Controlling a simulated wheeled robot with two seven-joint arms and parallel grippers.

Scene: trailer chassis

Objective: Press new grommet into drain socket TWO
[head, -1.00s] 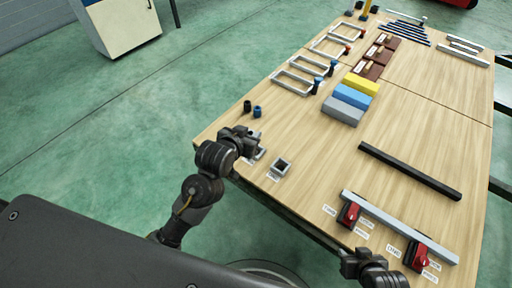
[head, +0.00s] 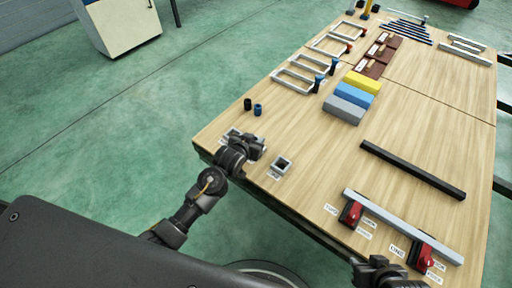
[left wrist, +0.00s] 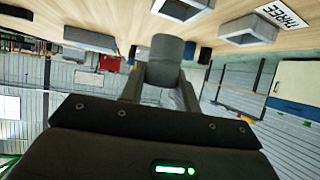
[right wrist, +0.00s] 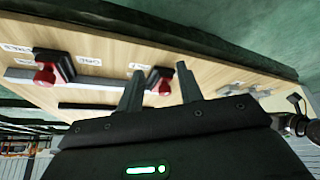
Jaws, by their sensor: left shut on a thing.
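My left gripper (head: 256,146) is shut on a dark grey cylindrical grommet (left wrist: 165,62), seen between its fingers in the left wrist view. It hovers at the table's near-left edge, between a square grey socket (head: 282,165) on its right and another (head: 232,134) on its left. In the left wrist view a socket (left wrist: 248,31) stands beside a label reading THREE (left wrist: 282,15); a middle socket (left wrist: 184,9) is partly cut off at the top. The middle socket's label is not readable. The grommet is apart from the sockets. My right gripper (right wrist: 160,82) is open and empty.
Black (head: 248,104) and dark blue (head: 257,110) cylinders stand behind the left gripper. Red clamps (head: 350,213) on a grey bar lie near the right gripper. Yellow, blue and grey blocks (head: 345,110) and a black bar (head: 412,170) lie farther in. The table between is clear.

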